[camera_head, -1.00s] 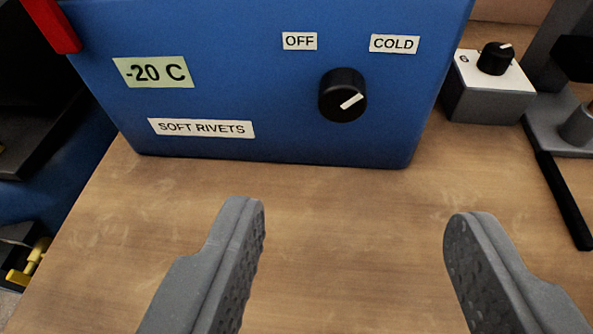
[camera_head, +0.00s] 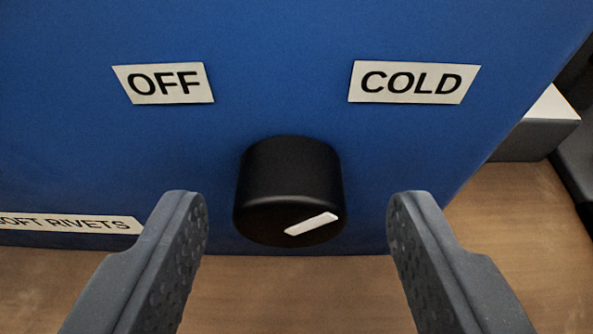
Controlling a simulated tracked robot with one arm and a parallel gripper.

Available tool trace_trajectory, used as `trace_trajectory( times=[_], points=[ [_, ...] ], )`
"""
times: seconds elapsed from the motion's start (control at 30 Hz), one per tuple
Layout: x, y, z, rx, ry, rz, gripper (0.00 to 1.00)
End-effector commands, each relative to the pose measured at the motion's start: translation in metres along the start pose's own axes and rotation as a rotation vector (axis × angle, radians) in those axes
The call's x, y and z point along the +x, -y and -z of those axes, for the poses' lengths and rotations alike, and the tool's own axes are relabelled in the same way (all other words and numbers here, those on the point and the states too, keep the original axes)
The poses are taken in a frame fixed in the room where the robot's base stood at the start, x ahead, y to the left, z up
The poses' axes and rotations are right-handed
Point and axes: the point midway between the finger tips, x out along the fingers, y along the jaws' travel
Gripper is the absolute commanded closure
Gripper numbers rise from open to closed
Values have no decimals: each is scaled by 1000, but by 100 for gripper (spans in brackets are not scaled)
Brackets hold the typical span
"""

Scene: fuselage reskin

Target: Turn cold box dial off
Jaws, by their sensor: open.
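The blue cold box (camera_head: 280,60) fills most of the view. Its black round dial (camera_head: 290,175) sticks out of the front face at the middle. The white pointer mark (camera_head: 311,223) on the dial slants up to the right, toward the COLD side. The OFF label (camera_head: 164,83) is above left of the dial and the COLD label (camera_head: 413,82) above right. My gripper (camera_head: 297,205) is open, with one grey finger on each side of the dial. Gaps show between both fingers and the dial, so neither appears to touch it.
The SOFT RIVETS label (camera_head: 70,223) is partly cut off at the left. The wooden bench top (camera_head: 530,220) shows below and right of the box. A grey and white box (camera_head: 540,125) and a dark object stand at the right edge.

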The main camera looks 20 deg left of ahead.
Motion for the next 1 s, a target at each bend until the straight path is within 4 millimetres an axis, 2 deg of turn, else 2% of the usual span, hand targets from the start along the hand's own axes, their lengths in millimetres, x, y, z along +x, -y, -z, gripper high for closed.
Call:
trace_trajectory(
  times=[0.17,0.47,0.5,0.63,0.67,0.73,0.77,0.83,1.0],
  points=[
    [8,1,0,0,1,1,48],
    [9,0,0,0,0,1,48],
    [9,0,0,0,0,0,53],
    [9,0,0,0,0,0,90],
    [9,0,0,0,0,0,92],
    [9,0,0,0,-1,0,92],
    [4,-16,-2,-4,0,-5,92],
    [6,-8,0,-2,-2,-5,92],
    [7,-5,-1,-18,-2,-16,92]
  ],
)
